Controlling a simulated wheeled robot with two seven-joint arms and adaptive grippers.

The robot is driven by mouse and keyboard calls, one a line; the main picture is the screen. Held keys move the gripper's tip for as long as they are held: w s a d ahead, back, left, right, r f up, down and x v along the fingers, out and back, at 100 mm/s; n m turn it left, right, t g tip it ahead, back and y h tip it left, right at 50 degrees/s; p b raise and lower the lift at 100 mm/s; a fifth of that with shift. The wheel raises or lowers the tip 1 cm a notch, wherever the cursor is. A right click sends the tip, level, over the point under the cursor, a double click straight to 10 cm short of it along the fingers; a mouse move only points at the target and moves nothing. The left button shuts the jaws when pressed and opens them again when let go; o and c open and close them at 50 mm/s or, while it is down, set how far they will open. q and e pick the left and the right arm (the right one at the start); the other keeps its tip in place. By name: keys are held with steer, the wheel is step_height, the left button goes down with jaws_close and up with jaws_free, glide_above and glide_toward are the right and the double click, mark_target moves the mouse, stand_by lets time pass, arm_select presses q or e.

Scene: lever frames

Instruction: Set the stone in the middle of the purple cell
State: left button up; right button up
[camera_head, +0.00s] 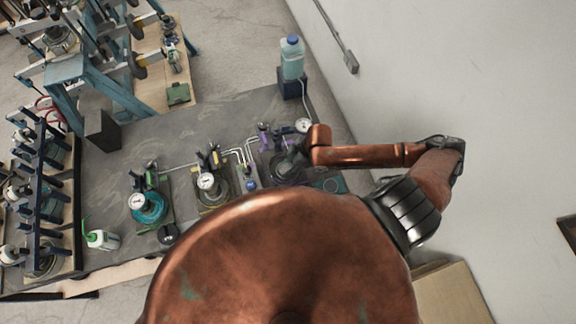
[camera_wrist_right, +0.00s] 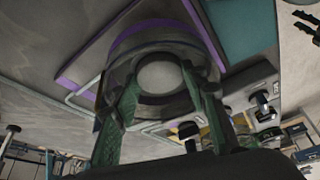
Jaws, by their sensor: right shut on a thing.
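The purple cell (camera_wrist_right: 150,32) is a dark round holder with a purple band, on a purple-edged base. In the head view the purple cell (camera_head: 263,139) is the rightmost of three cells, partly hidden by my right arm. My right gripper (camera_wrist_right: 160,85) has its two green fingers apart, closed on a round grey thing with a pale face, which seems to be the stone (camera_wrist_right: 160,77). It is in front of the cell's round holder; I cannot tell whether it touches. In the head view my right gripper (camera_head: 290,166) is over this cell. My left gripper is out of view.
A yellow-marked cell (camera_head: 208,182) and a teal cell (camera_head: 148,206) stand to the left, each with a gauge. Pipes link the cells. A blue bottle (camera_head: 292,58) stands behind on a dark block. A white bottle (camera_head: 102,240) stands at the front left.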

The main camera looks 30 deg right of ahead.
steer(key=shift+p, duration=0.5)
steer(key=shift+s+f, duration=0.1)
steer(key=shift+f, duration=0.1)
stand_by(0.8)
steer(key=shift+s+f, duration=0.1)
steer(key=shift+f, duration=0.05)
steer(key=o, duration=1.2)
steer(key=shift+f, duration=0.1)
steer(key=shift+o, duration=0.2)
steer(key=v, duration=1.2)
